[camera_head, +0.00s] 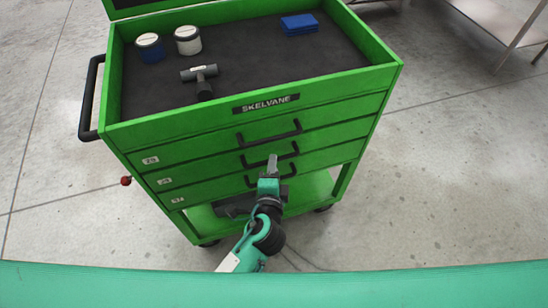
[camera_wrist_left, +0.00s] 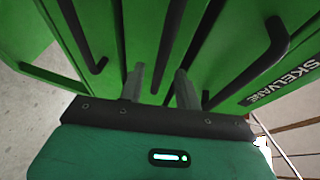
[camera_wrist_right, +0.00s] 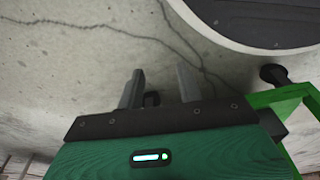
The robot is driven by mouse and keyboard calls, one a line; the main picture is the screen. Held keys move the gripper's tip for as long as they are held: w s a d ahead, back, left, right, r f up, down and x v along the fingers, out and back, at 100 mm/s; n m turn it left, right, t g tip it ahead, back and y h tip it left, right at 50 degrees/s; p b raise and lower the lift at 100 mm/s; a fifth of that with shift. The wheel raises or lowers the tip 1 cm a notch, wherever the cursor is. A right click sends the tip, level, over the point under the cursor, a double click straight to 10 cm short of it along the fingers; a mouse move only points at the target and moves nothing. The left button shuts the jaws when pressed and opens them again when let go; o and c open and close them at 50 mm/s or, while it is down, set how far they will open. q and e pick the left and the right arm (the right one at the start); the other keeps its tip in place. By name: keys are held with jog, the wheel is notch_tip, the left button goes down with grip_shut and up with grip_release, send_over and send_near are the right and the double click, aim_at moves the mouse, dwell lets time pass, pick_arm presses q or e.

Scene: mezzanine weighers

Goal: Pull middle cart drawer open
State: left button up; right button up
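The green cart's middle drawer (camera_head: 210,168) is the second of three fronts, and it looks shut, flush with the others. Its black bar handle (camera_head: 289,156) is partly hidden behind my left gripper (camera_head: 272,160). In the left wrist view the middle handle (camera_wrist_left: 169,48) runs between the two grey fingers of my left gripper (camera_wrist_left: 159,72). These fingers are apart, one on each side of the bar; I cannot tell whether they touch it. My right gripper (camera_wrist_right: 161,78) is open over the floor, away from the drawer fronts.
The cart top (camera_head: 250,62) carries a blue-and-white jar (camera_head: 150,48), a white jar (camera_head: 187,41), a dark T-shaped piece (camera_head: 201,75) and blue blocks (camera_head: 299,25). A black side handle (camera_head: 88,98) sticks out left. A metal table (camera_head: 495,20) stands back right. Floor right of the cart is clear.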

pick_arm(q)
jog(key=shift+x, duration=1.8)
grip_shut()
